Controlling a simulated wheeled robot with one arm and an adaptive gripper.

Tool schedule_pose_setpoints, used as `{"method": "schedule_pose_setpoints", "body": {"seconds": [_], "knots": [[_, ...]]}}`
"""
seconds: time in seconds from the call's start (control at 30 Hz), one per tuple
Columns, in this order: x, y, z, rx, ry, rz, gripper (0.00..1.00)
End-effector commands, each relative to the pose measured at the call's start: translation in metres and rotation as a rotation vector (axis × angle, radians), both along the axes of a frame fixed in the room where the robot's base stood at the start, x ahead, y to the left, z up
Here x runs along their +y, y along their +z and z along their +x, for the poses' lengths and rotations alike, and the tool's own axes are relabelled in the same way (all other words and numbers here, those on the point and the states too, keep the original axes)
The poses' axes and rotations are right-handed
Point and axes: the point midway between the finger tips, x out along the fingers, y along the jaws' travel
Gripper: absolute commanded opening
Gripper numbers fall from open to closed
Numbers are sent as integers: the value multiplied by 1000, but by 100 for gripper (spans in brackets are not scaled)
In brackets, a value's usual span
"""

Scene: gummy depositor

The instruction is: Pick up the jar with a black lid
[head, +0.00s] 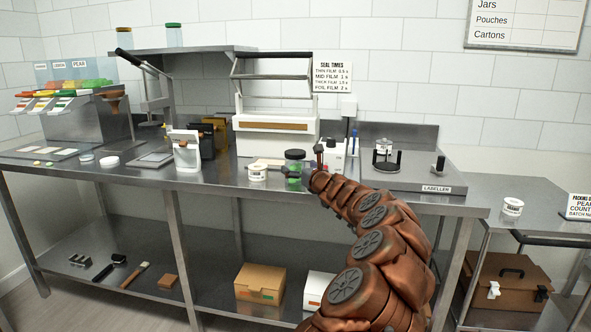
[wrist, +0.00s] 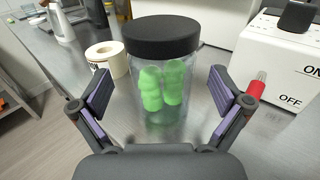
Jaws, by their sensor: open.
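The jar with a black lid (head: 294,168) stands upright near the front edge of the steel bench in the head view. In the wrist view the clear jar (wrist: 165,75) holds green gummies, and its black lid faces up. My gripper (wrist: 165,98) is open, with one purple-padded finger to the left of the jar and one to the right. Gaps show between the pads and the glass. In the head view my gripper (head: 300,176) is at the jar, partly hidden by my arm.
A white label roll (head: 257,172) stands just left of the jar. A white switch box (wrist: 283,60) with ON and OFF marks is close on the right, with a red-tipped item (wrist: 256,88) near the right finger. A sealer (head: 275,135) stands behind.

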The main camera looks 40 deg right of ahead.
Motion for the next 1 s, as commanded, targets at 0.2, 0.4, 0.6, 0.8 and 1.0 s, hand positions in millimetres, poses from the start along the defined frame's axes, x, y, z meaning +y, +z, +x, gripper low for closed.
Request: {"method": "schedule_pose_setpoints", "body": {"seconds": [0.2,0.4,0.6,0.8,1.0], "knots": [[-8,-1,16,3,-4,-2,100],[-11,-2,29,4,-4,-1,100],[-12,0,33,0,-3,0,100],[-12,0,33,0,-2,0,99],[-12,0,33,1,-2,0,78]]}}
